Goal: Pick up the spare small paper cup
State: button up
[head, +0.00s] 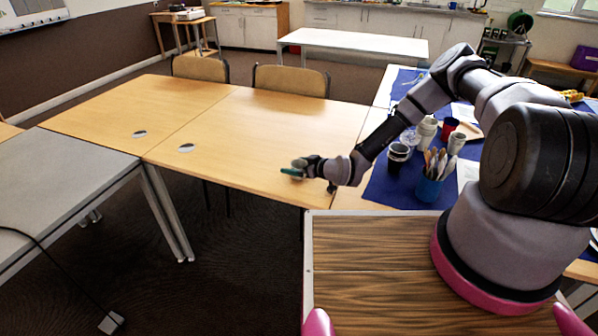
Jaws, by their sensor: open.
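My gripper (293,172) is open above or at the wooden table (270,125), near its front right part. Its fingers point left, and a dark teal piece shows at the tips; I cannot tell if it is part of the gripper. I see no paper cup between the fingers. White cup-like containers stand on the blue cloth to the right of my gripper: one taller (427,130) and one smaller (456,143). I cannot tell which, if either, is the spare small paper cup.
The blue cloth (385,187) also holds a dark jar (398,156), a red cup (449,126) and a blue pot of brushes (428,189). My arm passes above it. Two chairs (291,81) stand behind the wooden table, whose top is mostly clear. A grey table (62,180) adjoins at left.

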jog(key=shift+x, duration=0.8)
jog(key=c, duration=1.3)
jog(key=shift+r, duration=0.15)
